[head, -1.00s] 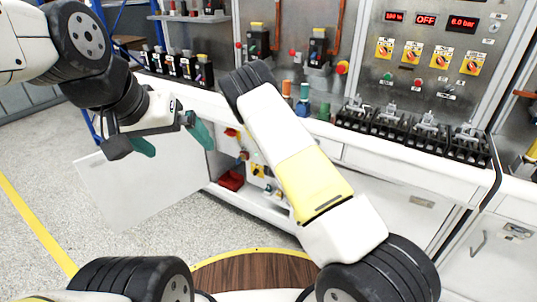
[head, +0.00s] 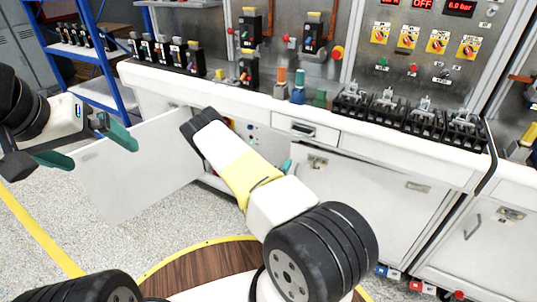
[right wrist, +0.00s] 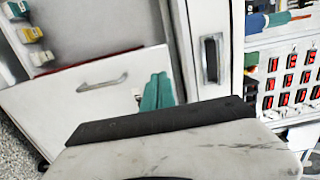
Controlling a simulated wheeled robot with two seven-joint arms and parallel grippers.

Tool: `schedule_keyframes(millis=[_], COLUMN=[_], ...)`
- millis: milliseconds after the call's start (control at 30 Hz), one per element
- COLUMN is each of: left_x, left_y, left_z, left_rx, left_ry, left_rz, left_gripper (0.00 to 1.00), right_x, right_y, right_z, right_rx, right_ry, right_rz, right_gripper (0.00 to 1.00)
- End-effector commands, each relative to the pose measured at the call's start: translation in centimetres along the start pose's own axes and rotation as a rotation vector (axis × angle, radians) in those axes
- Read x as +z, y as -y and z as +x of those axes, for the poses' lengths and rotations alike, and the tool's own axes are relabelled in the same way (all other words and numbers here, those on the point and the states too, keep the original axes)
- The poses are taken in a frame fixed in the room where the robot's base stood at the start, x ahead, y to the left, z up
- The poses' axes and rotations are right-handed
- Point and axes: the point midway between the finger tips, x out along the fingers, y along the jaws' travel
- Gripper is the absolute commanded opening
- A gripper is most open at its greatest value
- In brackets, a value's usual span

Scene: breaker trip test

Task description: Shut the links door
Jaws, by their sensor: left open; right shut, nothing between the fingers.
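A white door panel (head: 135,175), apparently the links door, stands open at the left of the bench, its right side by the cabinet opening. My left gripper (head: 86,147) is open at the door's outer left end. One teal finger overlaps the door's top edge and the other is left of it; contact cannot be told. My right arm crosses the middle and hides much of the opening. Only a teal bit of my right gripper (head: 288,165) shows past the arm. In the right wrist view its fingers (right wrist: 158,92) are together and empty, before a white panel with a bar handle (right wrist: 102,82).
A closed cabinet door (head: 375,195) and a drawer (head: 305,130) are right of the opening. Black breakers (head: 408,115) and coloured tools (head: 298,88) stand on the bench top. A blue rack (head: 100,60) is at the back left. Grey floor (head: 40,215) is clear at left.

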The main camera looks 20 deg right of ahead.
Motion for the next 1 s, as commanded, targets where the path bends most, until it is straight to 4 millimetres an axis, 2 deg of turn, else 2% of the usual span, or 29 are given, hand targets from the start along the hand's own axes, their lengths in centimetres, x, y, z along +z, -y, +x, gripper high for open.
schedule_keyframes(millis=[33,200,400,567,933,1000], left_x=[0.0,0.0,0.0,0.0,0.0,0.0], left_y=[0.0,0.0,0.0,0.0,0.0,0.0], left_z=[0.0,0.0,0.0,0.0,0.0,0.0], left_rx=[0.000,0.000,0.000,0.000,0.000,0.000], left_ry=[0.000,0.000,0.000,0.000,0.000,0.000], left_rz=[0.000,0.000,0.000,0.000,0.000,0.000], left_gripper=[1.00,1.00,1.00,1.00,1.00,1.00], right_x=[-0.1,0.0,0.0,0.0,0.0,0.0], right_y=[0.0,0.0,0.0,0.0,0.0,-0.1], right_z=[1.2,4.8,7.8,8.8,9.1,9.6], right_rx=[-0.002,-0.001,0.000,0.001,0.001,0.002], right_ry=[-0.002,-0.001,-0.001,-0.001,-0.001,-0.003], right_rz=[0.002,0.002,0.001,0.001,0.002,0.004], right_gripper=[0.00,0.00,0.00,0.00,0.00,0.00])
